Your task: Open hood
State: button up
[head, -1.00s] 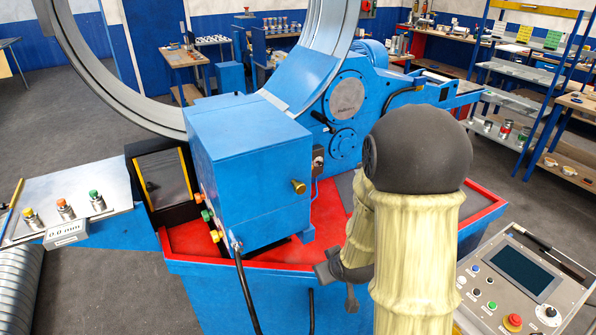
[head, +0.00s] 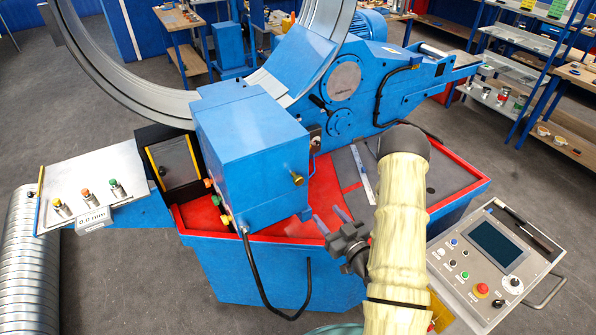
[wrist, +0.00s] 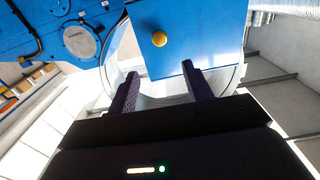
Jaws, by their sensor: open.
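The hood is most likely the blue box-shaped cover (head: 250,150) in the middle of the machine in the head view; it looks closed. A brass knob (head: 297,178) sits on its right face. In the wrist view the blue face (wrist: 195,35) and the round knob (wrist: 159,39) show beyond the fingers. My gripper (head: 332,222) is open and empty, in front of the machine, to the right of and below the knob, apart from it. In the wrist view both fingers (wrist: 164,88) are spread, with the knob above and between them.
A red tray (head: 330,180) surrounds the cover's base. A black cable (head: 262,285) hangs from the cover's front corner. A large metal ring (head: 110,80) rises behind. A control panel (head: 490,250) stands at right, close to my arm. A side table (head: 95,185) is at left.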

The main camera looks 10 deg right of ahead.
aim_at(300, 181)
jog(key=shift+f+b, duration=0.1)
jog(key=shift+b, duration=0.2)
jog(key=b+x, duration=0.2)
jog(key=b, duration=0.3)
jog(key=shift+d+f+b, duration=0.15)
jog(key=shift+b, duration=0.25)
jog(key=b, duration=0.3)
jog(key=w+b, duration=0.1)
jog(key=b, duration=0.2)
jog(key=shift+a, duration=0.25)
jog(key=p+x, duration=0.1)
jog(key=x, duration=0.3)
jog(key=p+x, duration=0.1)
jog(key=x, duration=0.8)
jog(key=shift+w+a+r+p, duration=0.15)
jog(key=shift+r+p, duration=0.15)
jog(key=shift+p, duration=0.1)
jog(key=shift+w+a+f, duration=0.1)
jog(key=shift+w+a, duration=0.1)
jog(key=shift+w, duration=0.3)
